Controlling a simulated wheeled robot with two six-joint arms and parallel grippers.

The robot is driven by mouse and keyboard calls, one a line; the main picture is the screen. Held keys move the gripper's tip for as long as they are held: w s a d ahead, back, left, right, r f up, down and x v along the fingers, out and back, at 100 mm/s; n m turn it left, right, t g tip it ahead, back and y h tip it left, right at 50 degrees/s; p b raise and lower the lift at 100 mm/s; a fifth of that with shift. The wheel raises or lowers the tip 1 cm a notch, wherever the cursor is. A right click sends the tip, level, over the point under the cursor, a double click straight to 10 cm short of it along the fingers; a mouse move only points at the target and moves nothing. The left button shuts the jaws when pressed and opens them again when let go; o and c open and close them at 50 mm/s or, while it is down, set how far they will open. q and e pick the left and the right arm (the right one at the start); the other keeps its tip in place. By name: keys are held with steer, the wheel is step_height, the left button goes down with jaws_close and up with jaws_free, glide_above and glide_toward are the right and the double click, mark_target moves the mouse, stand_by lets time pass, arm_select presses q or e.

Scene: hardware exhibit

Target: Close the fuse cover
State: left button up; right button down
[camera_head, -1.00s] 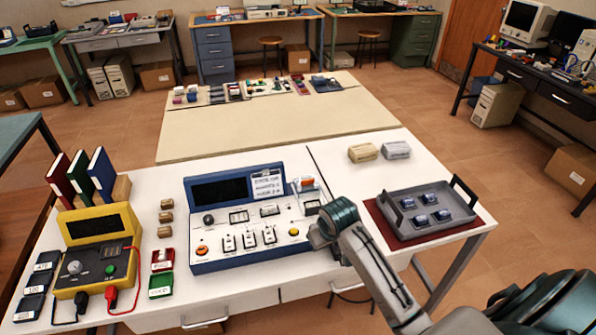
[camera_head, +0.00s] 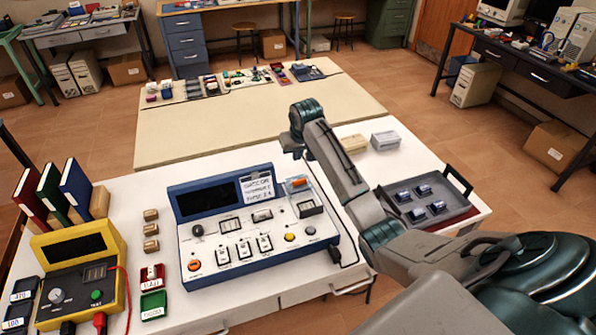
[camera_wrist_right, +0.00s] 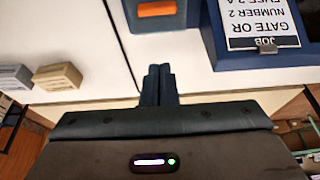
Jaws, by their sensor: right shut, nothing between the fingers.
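The blue-and-white console (camera_head: 215,258) stands on the white table. At its right rear the fuse cover, a grey piece with an orange strip (camera_head: 298,183), appears raised behind the fuse bay (camera_head: 309,208). In the right wrist view the orange strip (camera_wrist_right: 157,9) is at the top, on a dark blue part. My right gripper (camera_head: 292,153) is behind and above the console's rear right corner. Its shut, empty fingers (camera_wrist_right: 159,72) point towards the cover in the wrist view, with a gap between. My left gripper is not in view.
A job card (camera_head: 258,188) stands left of the cover. Two small boxes (camera_head: 384,141) and a grey tray (camera_head: 462,202) of parts are to the right, near my right arm. A yellow meter (camera_head: 112,243) is at the left.

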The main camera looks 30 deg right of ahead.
mark_target(296, 177)
steer(key=p+x, duration=0.2)
steer(key=x, duration=0.6)
steer(key=shift+w, duration=0.2)
steer(key=s, duration=0.1)
steer(key=s+p, duration=0.2)
steer(key=shift+s+a+r, duration=0.1)
steer(key=shift+a+r, duration=0.2)
steer(key=shift+s+a+p, duration=0.1)
steer(key=shift+s+p, duration=0.35)
steer(key=shift+f, duration=0.15)
